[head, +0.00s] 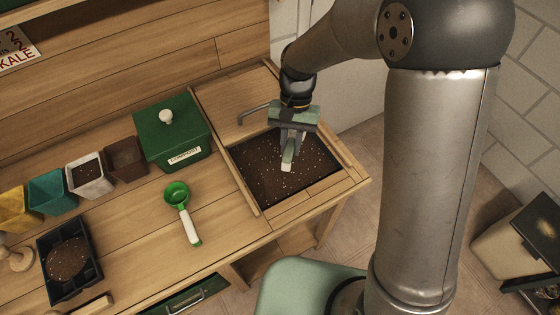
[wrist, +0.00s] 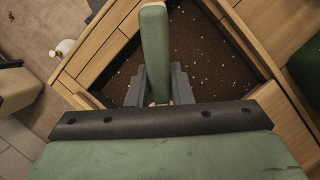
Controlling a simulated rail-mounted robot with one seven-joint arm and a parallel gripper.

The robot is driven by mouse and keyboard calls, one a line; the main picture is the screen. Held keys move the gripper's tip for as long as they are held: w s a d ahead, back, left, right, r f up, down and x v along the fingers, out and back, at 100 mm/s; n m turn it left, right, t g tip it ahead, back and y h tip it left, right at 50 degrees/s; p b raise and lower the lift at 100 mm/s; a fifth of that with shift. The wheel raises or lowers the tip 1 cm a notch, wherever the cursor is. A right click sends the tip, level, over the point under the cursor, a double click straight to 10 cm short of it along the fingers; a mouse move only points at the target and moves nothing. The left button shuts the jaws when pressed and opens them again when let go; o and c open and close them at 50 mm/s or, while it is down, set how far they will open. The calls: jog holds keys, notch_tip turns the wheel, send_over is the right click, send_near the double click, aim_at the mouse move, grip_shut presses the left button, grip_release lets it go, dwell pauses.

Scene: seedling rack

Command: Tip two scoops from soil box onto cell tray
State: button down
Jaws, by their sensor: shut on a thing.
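The soil box (head: 322,187) is a wood-framed bin of dark soil (head: 262,170) with pale specks, sunk in the bench's right end. My gripper (head: 290,148) is over it, shut on a tool with a muted green handle (head: 287,162). In the wrist view the handle (wrist: 154,40) stands out between the fingers (wrist: 158,88), over the soil. The tool's working end is hidden, so I cannot tell whether it is in the soil. The black cell tray (head: 93,268) sits at the lower left, with a round heap of soil (head: 67,259) in it.
A bright green scoop with a white handle (head: 181,207) lies between tray and box. A green lidded compost bin (head: 172,130) stands behind it. Several coloured pots (head: 90,178) line the back left. A thin metal handle or tap (head: 255,112) is at the box's back edge.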

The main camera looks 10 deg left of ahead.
jog(key=s+a+g, duration=0.1)
jog(key=s, duration=0.6)
jog(key=shift+t, duration=0.5)
jog(key=w+f+b, duration=0.2)
jog(key=f+b, duration=0.1)
jog(key=f, duration=0.1)
jog(key=w+f+b, duration=0.2)
jog(key=f+b, duration=0.1)
jog(key=f, duration=0.1)
jog(key=w+f+b, duration=0.1)
jog(key=f+b, duration=0.2)
jog(key=f, duration=0.1)
jog(key=shift+w+a+f, duration=0.15)
jog(key=shift+w+a, duration=0.05)
jog(key=shift+w, duration=0.2)
jog(key=s+r+t+p, duration=0.2)
jog(key=s+r+t, duration=0.1)
jog(key=r, duration=0.7)
jog(key=shift+s+t+p, duration=0.3)
jog(key=shift+t, duration=0.3)
